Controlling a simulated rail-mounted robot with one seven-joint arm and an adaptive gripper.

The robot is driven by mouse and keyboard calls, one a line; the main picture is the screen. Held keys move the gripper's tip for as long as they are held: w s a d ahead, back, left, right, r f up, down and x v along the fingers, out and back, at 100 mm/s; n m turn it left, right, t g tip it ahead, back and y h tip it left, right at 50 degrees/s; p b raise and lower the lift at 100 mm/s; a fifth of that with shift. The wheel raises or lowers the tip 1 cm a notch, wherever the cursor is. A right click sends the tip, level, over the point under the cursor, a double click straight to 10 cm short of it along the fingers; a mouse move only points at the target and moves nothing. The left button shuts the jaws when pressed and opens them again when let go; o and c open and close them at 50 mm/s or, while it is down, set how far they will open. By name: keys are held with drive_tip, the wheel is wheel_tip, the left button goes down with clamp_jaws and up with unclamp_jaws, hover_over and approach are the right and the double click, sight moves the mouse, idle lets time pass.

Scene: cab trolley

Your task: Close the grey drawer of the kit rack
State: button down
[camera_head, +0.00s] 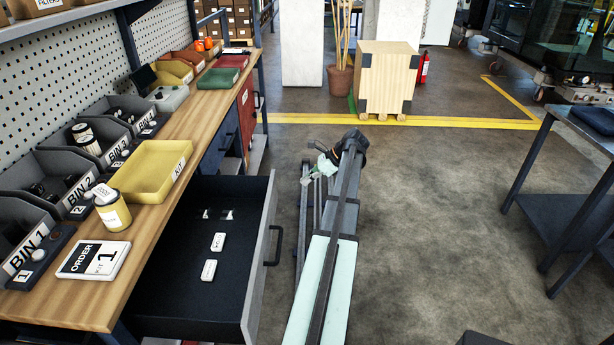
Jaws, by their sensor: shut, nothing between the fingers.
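The grey drawer (257,270) of the kit rack stands pulled far out to the right from under the wooden worktop (185,190). Its light grey front faces right and carries a dark bar handle (278,246). The dark drawer floor (170,270) shows two white labelled pieces (218,242) and two small pale pieces behind them. My arm reaches away from the camera to the right of the drawer. My gripper (312,144) appears small at the arm's far end, shut and empty, beyond the drawer and apart from its handle. Its fingers are hard to make out.
A yellow kit tray (150,172), an order card (93,259), a yellow jar (112,212) and several grey bins stand on the worktop. Blue and red drawer fronts (246,110) lie farther back. A dark table (575,140) stands at right.

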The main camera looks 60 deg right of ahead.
drive_tip(key=w+a+f+p, duration=0.1)
drive_tip(key=w+a+f, duration=0.2)
drive_tip(key=w, duration=0.5)
drive_tip(key=shift+a+f, duration=0.25)
drive_tip(key=shift+f, duration=0.55)
